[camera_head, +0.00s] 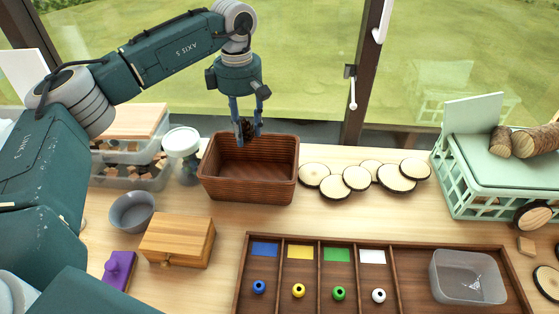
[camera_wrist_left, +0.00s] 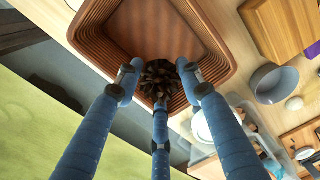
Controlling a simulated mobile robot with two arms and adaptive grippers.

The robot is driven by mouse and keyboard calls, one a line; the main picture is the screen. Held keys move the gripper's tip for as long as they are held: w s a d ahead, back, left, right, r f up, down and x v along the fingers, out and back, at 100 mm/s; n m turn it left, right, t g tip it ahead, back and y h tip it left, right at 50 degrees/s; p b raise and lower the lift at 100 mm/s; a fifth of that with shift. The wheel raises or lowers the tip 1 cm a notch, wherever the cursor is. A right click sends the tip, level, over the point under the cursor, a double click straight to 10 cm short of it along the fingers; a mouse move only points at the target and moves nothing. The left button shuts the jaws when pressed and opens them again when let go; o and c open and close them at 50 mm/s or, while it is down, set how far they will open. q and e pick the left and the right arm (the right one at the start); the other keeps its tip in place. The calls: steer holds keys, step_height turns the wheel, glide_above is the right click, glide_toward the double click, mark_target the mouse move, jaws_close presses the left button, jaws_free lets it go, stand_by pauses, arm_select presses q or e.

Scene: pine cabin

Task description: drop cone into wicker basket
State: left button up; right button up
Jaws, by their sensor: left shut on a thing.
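My left gripper (camera_head: 247,133) is shut on a dark brown cone (camera_head: 246,127). It holds the cone at the back rim of the wicker basket (camera_head: 248,188), near the window. In the left wrist view the cone (camera_wrist_left: 159,80) sits between the blue fingers of the gripper (camera_wrist_left: 160,82), with the basket (camera_wrist_left: 120,30) behind it. The visible basket floor is bare. I cannot tell whether the cone touches the rim. My right gripper is not in view.
Wood slices (camera_head: 357,178) lie right of the basket. A white-topped jar (camera_head: 182,143), a grey bowl (camera_head: 132,211) and a wooden box (camera_head: 177,241) stand to its left. A divided tray (camera_head: 320,239) is in front. A green crate (camera_head: 466,188) stands right.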

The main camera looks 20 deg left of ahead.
arm_select(q)
steer(key=f, duration=0.1)
steer(key=a+f+b, duration=0.1)
steer(key=f+b, duration=0.1)
steer(key=shift+s+a+f, duration=0.1)
steer(key=shift+s+a, duration=0.15)
steer(key=shift+s, duration=0.15)
steer(key=f+b, duration=0.1)
steer(key=f, duration=0.1)
steer(key=shift+w+d+f+b, duration=0.15)
steer(key=shift+d+f+b, duration=0.15)
steer(key=shift+f+b, duration=0.1)
steer(key=o, duration=0.9)
steer(key=shift+o, duration=0.6)
steer(key=shift+r, duration=0.35)
step_height(320, 180, up, 12)
steer(key=shift+w+f, duration=0.1)
steer(key=shift+f, duration=0.1)
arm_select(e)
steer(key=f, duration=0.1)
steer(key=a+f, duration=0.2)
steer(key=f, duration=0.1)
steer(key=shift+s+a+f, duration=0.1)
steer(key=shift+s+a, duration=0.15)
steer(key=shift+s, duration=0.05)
arm_select(q)
steer(key=shift+f, duration=0.1)
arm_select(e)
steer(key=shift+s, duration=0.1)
